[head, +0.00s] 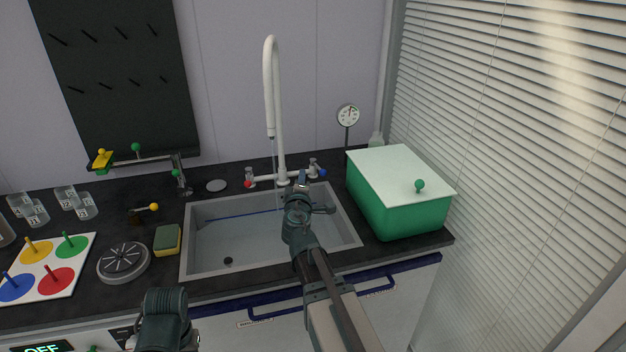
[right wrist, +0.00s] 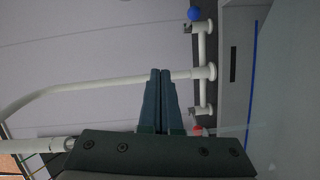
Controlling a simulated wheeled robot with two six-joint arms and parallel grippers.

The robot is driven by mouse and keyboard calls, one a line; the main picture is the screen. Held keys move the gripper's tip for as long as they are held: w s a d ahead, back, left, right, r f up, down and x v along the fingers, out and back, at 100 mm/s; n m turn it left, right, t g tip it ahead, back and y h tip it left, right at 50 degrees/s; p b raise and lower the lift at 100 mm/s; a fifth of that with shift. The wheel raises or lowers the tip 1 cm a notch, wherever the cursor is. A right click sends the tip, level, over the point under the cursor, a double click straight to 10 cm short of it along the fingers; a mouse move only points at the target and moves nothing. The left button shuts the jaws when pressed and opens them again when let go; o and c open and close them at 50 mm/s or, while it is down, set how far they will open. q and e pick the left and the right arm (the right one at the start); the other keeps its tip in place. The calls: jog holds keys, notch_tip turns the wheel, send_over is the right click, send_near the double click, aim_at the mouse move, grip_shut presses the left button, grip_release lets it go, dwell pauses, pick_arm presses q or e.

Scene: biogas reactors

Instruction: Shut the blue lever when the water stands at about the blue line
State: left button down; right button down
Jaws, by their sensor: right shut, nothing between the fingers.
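The tap (head: 283,178) has a tall white spout over the sink (head: 350,236). Its blue lever (head: 322,172) is at the right end and its red lever (head: 248,183) at the left. Both also show in the right wrist view, blue (right wrist: 194,14) above and red (right wrist: 197,130) below. A thin stream seems to fall from the spout. The blue line (head: 235,216) runs along the sink's back wall; the water's height against it is hard to tell. My right gripper (head: 302,176) is shut and empty, in front of the tap, left of the blue lever.
A green box (head: 400,205) with a pale lid stands right of the sink. A sponge (head: 167,240), a round strainer (head: 124,262) and a board with coloured discs (head: 45,265) lie left. A dial (head: 348,117) stands behind. The space above the sink's left half is free.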

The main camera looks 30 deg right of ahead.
notch_tip(320, 180, down, 6)
jog(key=b, duration=0.6)
send_near(318, 167)
jog(key=shift+w+a+x, duration=0.1)
jog(key=shift+a+x, duration=0.1)
jog(key=shift+x, duration=0.75)
jog(key=shift+w+a+x, duration=0.1)
jog(key=shift+a+x, duration=0.1)
jog(key=shift+x, duration=0.7)
